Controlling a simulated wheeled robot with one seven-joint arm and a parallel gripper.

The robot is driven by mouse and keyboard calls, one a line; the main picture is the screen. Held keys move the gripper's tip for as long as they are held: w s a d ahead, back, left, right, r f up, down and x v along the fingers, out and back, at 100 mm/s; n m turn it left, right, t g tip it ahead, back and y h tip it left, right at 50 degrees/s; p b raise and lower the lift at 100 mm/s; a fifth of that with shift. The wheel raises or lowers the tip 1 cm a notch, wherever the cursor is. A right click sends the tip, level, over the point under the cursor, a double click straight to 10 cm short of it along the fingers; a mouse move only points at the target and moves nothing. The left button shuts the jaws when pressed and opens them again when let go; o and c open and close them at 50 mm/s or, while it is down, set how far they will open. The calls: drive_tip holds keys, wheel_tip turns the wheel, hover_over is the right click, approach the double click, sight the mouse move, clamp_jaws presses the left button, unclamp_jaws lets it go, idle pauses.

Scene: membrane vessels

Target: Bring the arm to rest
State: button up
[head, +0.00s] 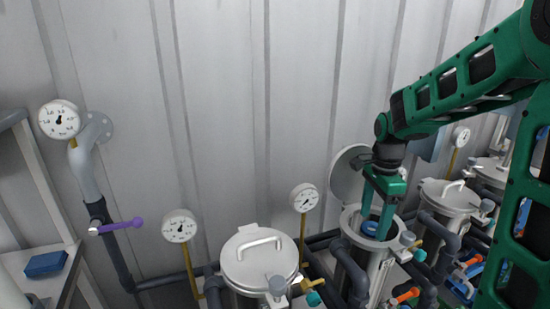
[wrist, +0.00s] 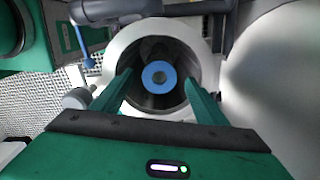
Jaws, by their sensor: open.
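My green arm reaches in from the right in the head view. My gripper (head: 377,208) points down over the mouth of an open steel vessel (head: 352,225), its fingers at or inside the rim. In the wrist view my gripper (wrist: 158,85) is open, with the two green fingers apart on either side of the vessel mouth.
A closed vessel (head: 259,262) stands to the left and another (head: 449,197) to the right. Gauges, dark pipes and valve handles crowd around them. A corrugated wall (head: 240,100) is behind. A shelf with a blue box (head: 46,264) is at far left.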

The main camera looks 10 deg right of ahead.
drive_tip(key=s+a+r+n+t, duration=0.1)
drive_tip(key=s+a+r+n, duration=0.2)
drive_tip(key=s+r+n, duration=0.35)
drive_tip(key=s+d+f+n, duration=0.2)
drive_tip(key=s+d, duration=0.1)
drive_tip(key=s, duration=0.6)
drive_tip(key=s+d+f+n+g, duration=0.1)
drive_tip(key=s+d+f+n, duration=0.1)
drive_tip(key=s, duration=0.7)
drive_tip(key=shift+s+d+n, duration=0.35)
drive_tip(key=shift+d+n, duration=0.5)
drive_tip(key=shift+d, duration=0.2)
drive_tip(key=shift+w+a+f, duration=0.1)
drive_tip(key=shift+w+f, duration=0.2)
drive_tip(key=shift+w, duration=0.4)
